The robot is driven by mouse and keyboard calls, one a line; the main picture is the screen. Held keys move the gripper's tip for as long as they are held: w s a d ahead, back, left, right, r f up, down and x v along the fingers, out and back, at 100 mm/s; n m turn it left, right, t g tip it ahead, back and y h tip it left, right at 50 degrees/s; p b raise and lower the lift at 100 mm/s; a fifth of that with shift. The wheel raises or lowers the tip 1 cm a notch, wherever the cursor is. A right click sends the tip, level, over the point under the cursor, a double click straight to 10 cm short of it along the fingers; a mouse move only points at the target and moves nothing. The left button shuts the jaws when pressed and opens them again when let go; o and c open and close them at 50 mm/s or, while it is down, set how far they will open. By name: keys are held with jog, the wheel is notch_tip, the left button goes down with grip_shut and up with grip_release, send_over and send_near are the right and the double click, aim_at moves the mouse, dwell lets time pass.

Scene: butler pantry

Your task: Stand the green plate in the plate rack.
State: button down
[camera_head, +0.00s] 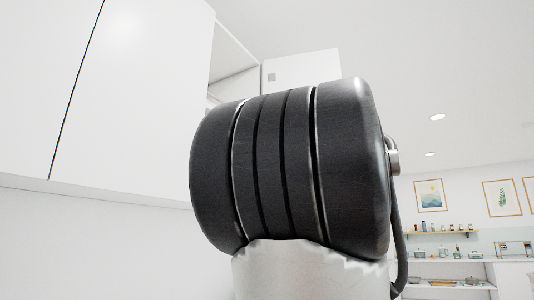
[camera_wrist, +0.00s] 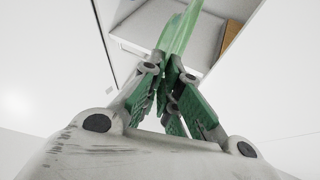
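My gripper (camera_wrist: 170,78) shows in the wrist view, its fingers closed around the near end of the green plate (camera_wrist: 180,32). The plate is pale green and seen nearly edge-on, a narrow strip reaching away from the fingers toward an open cabinet compartment (camera_wrist: 204,42). I cannot tell whether the plate's far end is inside the compartment. I cannot make out the plate rack in either view. In the head view my own arm covers the middle, and neither the gripper nor the plate shows.
White cabinets (camera_head: 130,85) fill the upper left of the head view, with an open space behind my arm. A brown panel or object (camera_wrist: 232,35) shows at the right of the compartment. Shelves with jars and pots (camera_head: 442,255) stand far off at the right.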

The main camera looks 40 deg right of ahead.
jog(key=shift+w+a, duration=1.35)
jog(key=shift+w, duration=2.4)
jog(key=shift+w+a, duration=1.4)
jog(key=shift+w, duration=2.35)
jog(key=shift+w+a, duration=1.35)
jog(key=shift+w, duration=2.4)
jog(key=shift+s+f, duration=0.1)
jog(key=shift+f, duration=1.1)
jog(key=shift+f, duration=0.1)
jog(key=c, duration=1.6)
grip_release()
jog(key=shift+o, duration=0.2)
jog(key=shift+d, duration=0.1)
jog(key=shift+s+f, duration=0.1)
jog(key=v, duration=1.2)
